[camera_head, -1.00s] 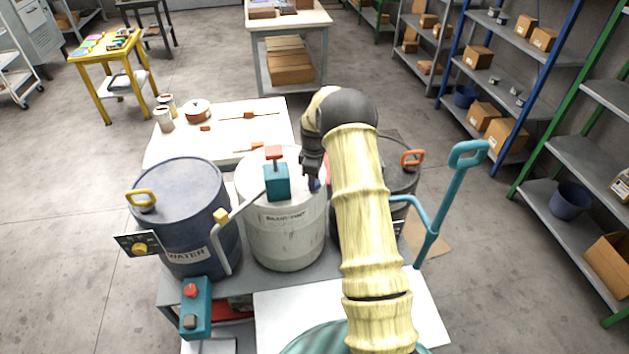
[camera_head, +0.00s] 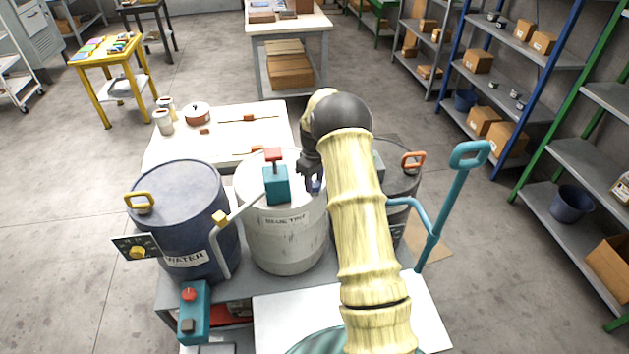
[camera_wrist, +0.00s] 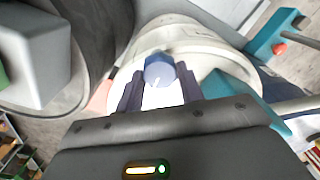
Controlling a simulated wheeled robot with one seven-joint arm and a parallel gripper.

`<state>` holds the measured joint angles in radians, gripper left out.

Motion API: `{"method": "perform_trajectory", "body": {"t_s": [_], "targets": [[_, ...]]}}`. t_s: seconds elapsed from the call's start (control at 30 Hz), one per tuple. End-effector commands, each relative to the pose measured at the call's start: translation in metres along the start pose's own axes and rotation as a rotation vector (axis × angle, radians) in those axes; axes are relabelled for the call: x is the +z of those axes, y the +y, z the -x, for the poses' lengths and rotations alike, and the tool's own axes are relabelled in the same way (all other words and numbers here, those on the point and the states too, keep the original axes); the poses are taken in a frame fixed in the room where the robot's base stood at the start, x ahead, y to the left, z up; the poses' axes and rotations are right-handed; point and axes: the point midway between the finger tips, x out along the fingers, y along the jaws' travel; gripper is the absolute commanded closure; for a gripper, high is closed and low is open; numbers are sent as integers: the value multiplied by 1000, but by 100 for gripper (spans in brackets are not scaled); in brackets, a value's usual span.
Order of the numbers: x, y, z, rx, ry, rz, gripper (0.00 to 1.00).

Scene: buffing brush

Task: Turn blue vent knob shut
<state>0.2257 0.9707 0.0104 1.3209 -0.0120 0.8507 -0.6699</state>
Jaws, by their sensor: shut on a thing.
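The blue vent knob (camera_wrist: 159,70) sits on top of the white drum labelled "BLUE TINT" (camera_head: 284,240). In the wrist view it has a faceted round face with a pale mark, and it lies between the tips of my gripper (camera_wrist: 158,88). My gripper (camera_head: 312,184) is shut on the knob, reaching down over the drum's right side in the head view. Only a small blue bit of the knob shows there, beside the dark fingers.
A teal box with a red lever (camera_head: 275,183) stands on the white drum's lid. A blue "WATER" drum (camera_head: 180,215) is at left, and a dark drum (camera_head: 402,185) with an orange handle is at right. A teal pump handle (camera_head: 455,195) rises at right.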

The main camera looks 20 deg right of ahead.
Motion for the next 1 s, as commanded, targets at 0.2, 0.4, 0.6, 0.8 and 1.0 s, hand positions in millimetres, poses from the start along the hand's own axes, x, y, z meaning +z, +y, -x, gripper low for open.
{"method": "perform_trajectory", "body": {"t_s": [0.2, 0.4, 0.6, 0.8, 1.0], "targets": [[-1, 1, 2, 3, 4, -3, 86], [0, 1, 1, 2, 2, -2, 41], [0, 0, 1, 1, 2, 0, 41], [-1, 1, 14, 3, 4, 0, 41], [-1, 1, 48, 4, 6, 0, 41]]}}
